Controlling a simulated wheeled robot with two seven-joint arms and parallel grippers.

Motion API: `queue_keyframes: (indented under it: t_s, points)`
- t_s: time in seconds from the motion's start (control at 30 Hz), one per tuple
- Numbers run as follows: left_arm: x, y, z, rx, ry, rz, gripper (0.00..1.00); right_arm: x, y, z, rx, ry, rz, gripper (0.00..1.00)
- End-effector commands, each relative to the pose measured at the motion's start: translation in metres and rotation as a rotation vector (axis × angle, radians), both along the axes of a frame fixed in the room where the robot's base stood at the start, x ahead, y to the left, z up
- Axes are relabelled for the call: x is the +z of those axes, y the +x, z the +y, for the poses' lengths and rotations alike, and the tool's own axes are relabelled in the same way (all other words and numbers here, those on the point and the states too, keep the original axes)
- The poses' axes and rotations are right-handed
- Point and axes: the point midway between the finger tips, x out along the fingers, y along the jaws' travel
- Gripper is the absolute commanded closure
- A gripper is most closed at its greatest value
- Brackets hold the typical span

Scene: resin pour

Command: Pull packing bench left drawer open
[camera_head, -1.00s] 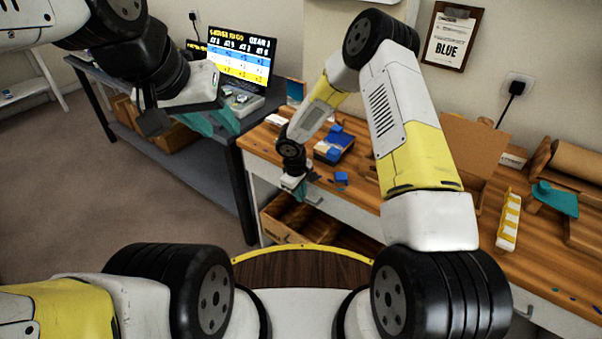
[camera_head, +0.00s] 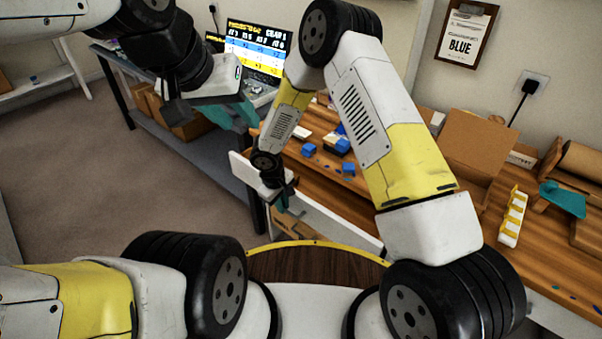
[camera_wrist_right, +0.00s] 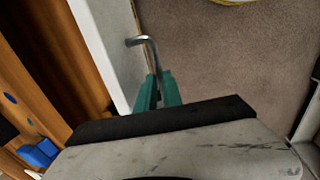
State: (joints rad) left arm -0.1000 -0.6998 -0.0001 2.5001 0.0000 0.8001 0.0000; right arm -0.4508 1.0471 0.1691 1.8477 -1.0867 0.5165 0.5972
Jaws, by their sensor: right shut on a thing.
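The packing bench (camera_head: 404,180) has a wooden top and runs along the right. The white left drawer front (camera_head: 335,226) stands out from the bench, so the drawer is partly open. Its left end shows past the bench's corner. My right gripper (camera_head: 281,201) is at the drawer front, shut on its handle. In the right wrist view the teal fingers (camera_wrist_right: 158,91) close on the grey metal handle (camera_wrist_right: 147,47), beside the white drawer front (camera_wrist_right: 108,50). The drawer's inside is mostly hidden by my arm. My left gripper (camera_head: 234,114) hangs near the dark table; its finger gap is unclear.
Blue parts (camera_head: 342,144) lie on the bench top, with an open cardboard box (camera_head: 476,142) and a yellow-white rack (camera_head: 513,216) further right. A dark table (camera_head: 190,150) with a screen (camera_head: 256,48) stands at the left. Open floor (camera_head: 90,170) lies left of it.

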Motion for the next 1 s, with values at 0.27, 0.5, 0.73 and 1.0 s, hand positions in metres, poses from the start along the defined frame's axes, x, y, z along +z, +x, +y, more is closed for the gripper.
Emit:
queue_keyframes:
  t_s: [0.27, 0.5, 0.73, 1.0]
  points:
    - [0.000, 0.000, 0.000, 0.000, 0.000, 0.000, 0.64, 0.000, -0.048, 0.035, 0.004, -0.001, 0.000, 1.00]
    - [0.000, 0.000, 0.000, 0.000, 0.000, 0.000, 0.64, 0.000, -0.068, 0.049, 0.001, -0.002, 0.000, 1.00]
    - [0.000, 0.000, 0.000, 0.000, 0.000, 0.000, 0.64, 0.000, -0.073, 0.052, -0.001, -0.001, 0.000, 1.00]
    - [0.000, 0.000, 0.000, 0.000, 0.000, 0.000, 0.64, 0.000, -0.073, 0.052, -0.001, -0.001, 0.000, 1.00]
